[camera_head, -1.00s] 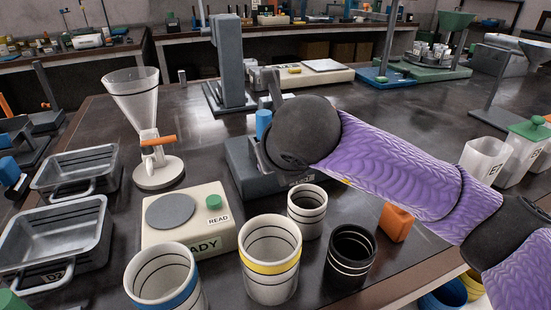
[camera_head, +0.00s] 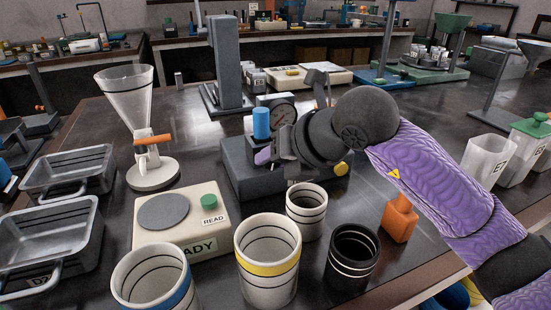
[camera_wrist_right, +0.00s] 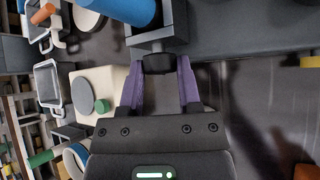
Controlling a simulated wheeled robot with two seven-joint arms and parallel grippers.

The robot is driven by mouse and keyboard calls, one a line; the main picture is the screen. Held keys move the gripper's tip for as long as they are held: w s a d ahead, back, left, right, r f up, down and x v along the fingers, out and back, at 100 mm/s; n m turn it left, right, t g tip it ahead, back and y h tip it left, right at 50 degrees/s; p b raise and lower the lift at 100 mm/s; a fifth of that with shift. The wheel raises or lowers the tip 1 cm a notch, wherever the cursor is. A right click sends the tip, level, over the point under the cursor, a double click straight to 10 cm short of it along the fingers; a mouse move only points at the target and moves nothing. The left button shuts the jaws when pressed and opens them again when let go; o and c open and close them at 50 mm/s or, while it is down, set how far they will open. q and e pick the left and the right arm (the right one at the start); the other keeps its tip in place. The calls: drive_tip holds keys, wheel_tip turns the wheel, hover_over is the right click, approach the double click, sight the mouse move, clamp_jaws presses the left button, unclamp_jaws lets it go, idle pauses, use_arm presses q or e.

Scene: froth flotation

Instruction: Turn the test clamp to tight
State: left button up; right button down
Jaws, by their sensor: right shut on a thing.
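The test clamp is part of a grey bench unit (camera_head: 245,178) that carries an upright blue cylinder (camera_head: 261,124) and a round gauge (camera_head: 285,115). My right gripper (camera_head: 268,160) reaches in from the right at the cylinder's foot, hiding much of the unit's front. In the right wrist view, its two purple fingers (camera_wrist_right: 158,88) are shut on a short dark clamp knob (camera_wrist_right: 158,64), which stands out from a grey block (camera_wrist_right: 160,38) under the blue cylinder. Any mark for tight cannot be read. My left gripper is not in view.
A white scale (camera_head: 187,232), a funnel on a stand (camera_head: 127,95) and metal trays (camera_head: 50,240) stand left. White, yellow-banded (camera_head: 268,258) and black cups (camera_head: 352,255) stand close in front. An orange bottle (camera_head: 399,218) is near my right forearm.

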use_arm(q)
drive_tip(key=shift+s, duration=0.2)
use_arm(e)
drive_tip(key=shift+y, duration=0.4)
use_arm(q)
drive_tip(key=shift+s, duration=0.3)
use_arm(e)
drive_tip(key=shift+c, duration=1.4)
unclamp_jaws()
drive_tip(key=shift+s+d+r, duration=0.1)
drive_tip(key=shift+d+r, duration=0.05)
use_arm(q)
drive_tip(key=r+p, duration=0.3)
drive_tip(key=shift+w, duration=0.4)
use_arm(e)
drive_tip(key=v, duration=0.9)
drive_tip(key=shift+s+d, duration=0.15)
